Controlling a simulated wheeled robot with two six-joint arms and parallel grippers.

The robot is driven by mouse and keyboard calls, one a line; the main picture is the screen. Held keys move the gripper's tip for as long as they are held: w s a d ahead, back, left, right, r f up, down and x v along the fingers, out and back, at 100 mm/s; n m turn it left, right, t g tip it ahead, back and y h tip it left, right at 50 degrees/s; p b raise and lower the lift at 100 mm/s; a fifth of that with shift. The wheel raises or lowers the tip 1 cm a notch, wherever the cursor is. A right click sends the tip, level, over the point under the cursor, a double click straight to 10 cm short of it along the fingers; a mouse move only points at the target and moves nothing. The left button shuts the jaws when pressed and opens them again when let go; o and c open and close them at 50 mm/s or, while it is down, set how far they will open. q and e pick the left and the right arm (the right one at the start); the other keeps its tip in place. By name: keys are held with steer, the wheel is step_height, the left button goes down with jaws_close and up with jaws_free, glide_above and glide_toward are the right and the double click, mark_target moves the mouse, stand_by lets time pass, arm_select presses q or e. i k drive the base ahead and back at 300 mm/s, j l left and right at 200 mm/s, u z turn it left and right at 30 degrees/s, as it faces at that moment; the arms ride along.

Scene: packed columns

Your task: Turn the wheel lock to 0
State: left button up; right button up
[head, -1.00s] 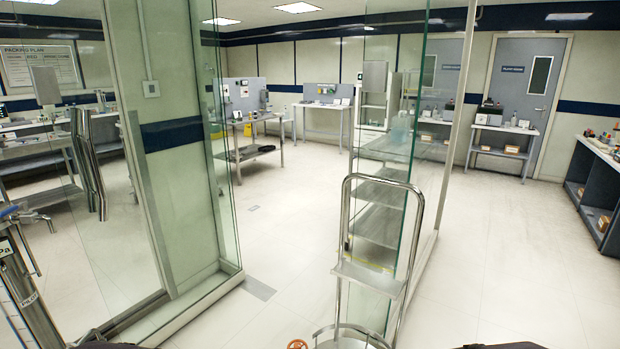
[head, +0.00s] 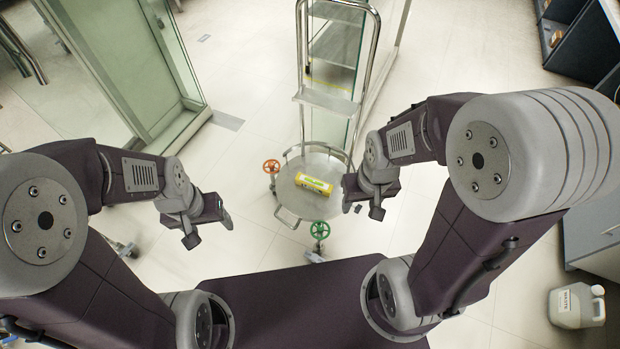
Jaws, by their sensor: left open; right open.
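In the head view an orange handwheel (head: 271,166) stands on a short post at the left edge of a round trolley base. A green handwheel (head: 320,230) stands on a post at the near edge, closer to me. I cannot tell which is the wheel lock, and no dial marks are readable. My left gripper (head: 210,231) is open and empty, left of both wheels and apart from them. My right gripper (head: 361,209) is open and empty, right of the green wheel and near the base's right edge.
The trolley's round base (head: 318,163) has a tall chrome handle frame (head: 301,70) behind it. A yellow box (head: 313,183) lies on the base. A glass-walled column (head: 130,75) stands left. A white jug (head: 577,306) is on the floor at right.

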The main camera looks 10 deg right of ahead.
mark_target(358, 208)
steer(key=k+l, duration=0.15)
steer(key=k, duration=0.35)
steer(key=k+l+z, duration=0.1)
steer(key=k, duration=0.4)
steer(key=j+z, duration=0.25)
steer(key=j, duration=0.35)
steer(key=j+z, duration=0.3)
steer(key=j, duration=0.3)
steer(key=k+l, duration=0.1)
steer(key=l, duration=0.7)
steer(key=k+l, duration=0.15)
steer(key=l, duration=0.25)
